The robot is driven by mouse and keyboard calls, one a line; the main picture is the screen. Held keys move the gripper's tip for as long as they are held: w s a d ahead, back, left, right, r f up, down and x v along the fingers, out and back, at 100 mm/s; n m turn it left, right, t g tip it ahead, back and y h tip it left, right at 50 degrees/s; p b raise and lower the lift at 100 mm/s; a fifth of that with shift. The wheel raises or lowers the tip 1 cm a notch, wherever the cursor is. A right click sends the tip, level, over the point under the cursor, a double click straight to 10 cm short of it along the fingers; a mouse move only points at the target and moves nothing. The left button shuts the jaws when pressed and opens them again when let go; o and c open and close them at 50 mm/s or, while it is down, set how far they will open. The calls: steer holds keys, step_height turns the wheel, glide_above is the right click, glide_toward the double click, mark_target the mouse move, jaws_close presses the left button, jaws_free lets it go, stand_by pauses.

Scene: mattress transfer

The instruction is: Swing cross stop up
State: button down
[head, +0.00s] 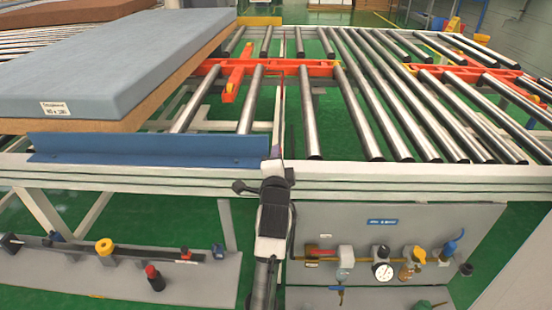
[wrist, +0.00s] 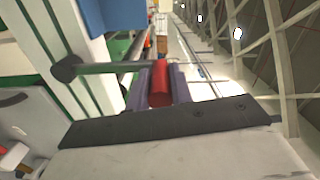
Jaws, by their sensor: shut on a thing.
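My gripper (head: 277,158) is at the front rail of the roller conveyor, just right of the blue angled plate's end. In the wrist view its two grey-purple fingers (wrist: 161,88) are closed on a red grip (wrist: 159,78). A grey rod (wrist: 110,68) with a dark round end (wrist: 66,68) runs towards the grip, and the fingers partly hide where they meet. A thin dark red upright line (head: 283,100) shows above my gripper in the head view. I cannot tell which visible part is the cross stop.
A blue-grey mattress (head: 120,58) lies on a brown layer at the left. The blue angled plate (head: 150,148) stands along the front rail. Bare steel rollers (head: 400,105) and orange-red bars (head: 370,70) fill the right. A panel with a gauge (head: 383,271) and valves is below.

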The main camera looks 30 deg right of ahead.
steer(key=c, duration=1.3)
jaws_free()
steer(key=shift+s+d, duration=0.1)
steer(key=shift+d, duration=0.05)
steer(key=shift+o, duration=0.2)
steer(key=p+v, duration=0.2)
steer(key=v, duration=1.1)
steer(key=shift+s+a, duration=0.3)
